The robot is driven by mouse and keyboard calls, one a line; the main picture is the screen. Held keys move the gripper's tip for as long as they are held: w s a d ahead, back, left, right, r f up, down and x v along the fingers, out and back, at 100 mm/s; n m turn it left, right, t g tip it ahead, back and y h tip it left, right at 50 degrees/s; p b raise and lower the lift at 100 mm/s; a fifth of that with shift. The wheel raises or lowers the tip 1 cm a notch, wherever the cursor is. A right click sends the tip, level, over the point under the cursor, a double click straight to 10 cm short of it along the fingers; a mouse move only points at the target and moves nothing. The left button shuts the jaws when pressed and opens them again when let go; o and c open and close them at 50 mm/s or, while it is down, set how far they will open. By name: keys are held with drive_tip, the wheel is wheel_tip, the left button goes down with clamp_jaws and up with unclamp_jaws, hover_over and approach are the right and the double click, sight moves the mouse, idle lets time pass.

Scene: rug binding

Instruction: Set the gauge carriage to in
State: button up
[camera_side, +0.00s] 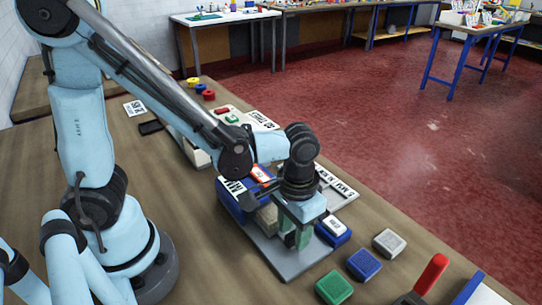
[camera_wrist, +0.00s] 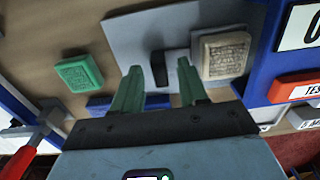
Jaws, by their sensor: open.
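My gripper (camera_side: 295,238) points down over a grey plate (camera_side: 287,265) in front of a blue machine (camera_side: 226,200). In the wrist view its green fingers (camera_wrist: 159,70) are apart. A small black upright piece (camera_wrist: 159,69) shows between the fingertips, beside a pale strip on the plate; it may be the gauge carriage, but no marking on it is readable. I cannot tell whether the fingers touch it. A beige textured block (camera_wrist: 221,55) sits just right of the fingers, and shows behind them in the side view (camera_side: 267,216). An "in" mark cannot be made out.
A green block (camera_side: 334,287), a blue block (camera_side: 363,264) and a grey block (camera_side: 389,242) lie on the bench at right. A white-labelled blue piece (camera_side: 334,229) is close by the gripper. A red lever (camera_side: 431,272) stands at front right.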

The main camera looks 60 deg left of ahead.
sight(273, 214)
clamp_jaws()
idle(0.3)
drive_tip(key=a, duration=0.7)
unclamp_jaws()
drive_tip(key=shift+d, duration=0.1)
